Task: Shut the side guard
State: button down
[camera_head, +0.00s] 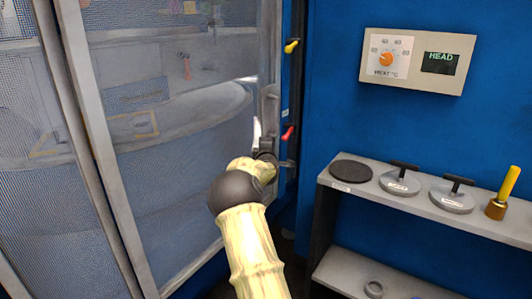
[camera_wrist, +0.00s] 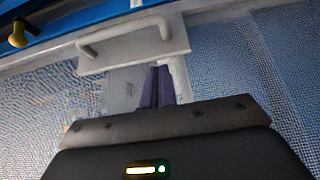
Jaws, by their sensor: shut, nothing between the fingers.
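The side guard is a mesh panel in a grey frame (camera_head: 88,120), filling the left of the head view. Its right edge stands close beside the blue post; I cannot tell whether it touches. The guard's grey bar handle (camera_wrist: 128,30) sits on a plate at the top of the wrist view. My gripper (camera_wrist: 157,72) has its dark fingers together, with nothing between them. The fingertips are just below the handle plate in that view, in front of the frame; contact cannot be told. In the head view my arm's wrist hides most of the gripper.
A yellow knob (camera_head: 291,46) and a red lever (camera_head: 288,133) stick out by the guard's edge. A grey shelf (camera_head: 420,202) with round dies and a yellow-handled tool (camera_head: 503,193) stands at right. A control panel (camera_head: 418,61) is on the blue wall above.

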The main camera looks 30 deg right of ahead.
jog(key=v, duration=0.5)
jog(key=shift+d+b, duration=0.1)
jog(key=shift+b, duration=0.2)
